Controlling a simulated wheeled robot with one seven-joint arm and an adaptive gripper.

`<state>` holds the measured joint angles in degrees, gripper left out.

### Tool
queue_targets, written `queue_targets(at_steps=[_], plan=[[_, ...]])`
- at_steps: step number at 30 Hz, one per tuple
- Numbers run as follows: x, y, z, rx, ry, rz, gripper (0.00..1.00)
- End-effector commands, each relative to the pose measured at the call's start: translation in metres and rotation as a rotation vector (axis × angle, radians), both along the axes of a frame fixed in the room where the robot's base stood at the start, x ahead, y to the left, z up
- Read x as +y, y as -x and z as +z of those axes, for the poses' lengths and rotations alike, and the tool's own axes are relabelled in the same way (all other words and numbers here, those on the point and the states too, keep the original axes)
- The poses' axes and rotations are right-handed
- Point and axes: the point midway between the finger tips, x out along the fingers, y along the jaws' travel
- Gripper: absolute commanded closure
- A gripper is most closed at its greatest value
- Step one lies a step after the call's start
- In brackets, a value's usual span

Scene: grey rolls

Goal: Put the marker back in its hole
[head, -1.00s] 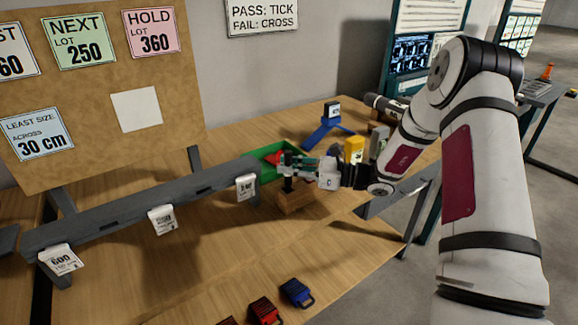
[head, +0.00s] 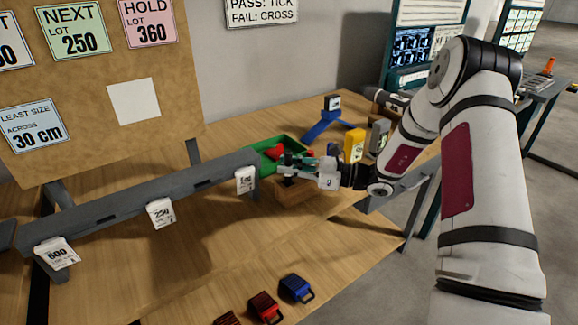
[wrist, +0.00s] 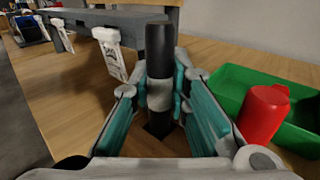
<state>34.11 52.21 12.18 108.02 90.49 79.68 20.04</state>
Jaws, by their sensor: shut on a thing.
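The marker (wrist: 159,50) is a black upright cylinder with a pale grey band. My gripper (wrist: 160,95) is shut on it around the band, with teal finger pads on both sides. In the head view my gripper (head: 297,165) is directly above a small wooden block (head: 295,193) on the table. The marker's dark lower end meets the block's top in that view. A dark patch shows at its foot in the wrist view. I cannot tell whether the tip is inside the hole, as the fingers and marker hide it.
A green tray (wrist: 232,80) holding a red object (wrist: 263,113) is close by on the right in the wrist view. A grey rail (head: 140,195) with white tags runs left. A yellow device (head: 354,147) and a blue stand (head: 325,128) are behind.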

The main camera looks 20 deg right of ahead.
Motion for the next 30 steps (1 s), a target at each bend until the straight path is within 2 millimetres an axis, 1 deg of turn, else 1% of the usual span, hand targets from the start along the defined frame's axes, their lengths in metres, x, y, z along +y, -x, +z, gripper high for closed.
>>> queue_targets(at_steps=[29,30], plan=[[0.0,0.0,-0.023,0.001,-0.001,0.0,1.0],[0.0,0.0,-0.022,0.0,0.0,0.0,0.79]])
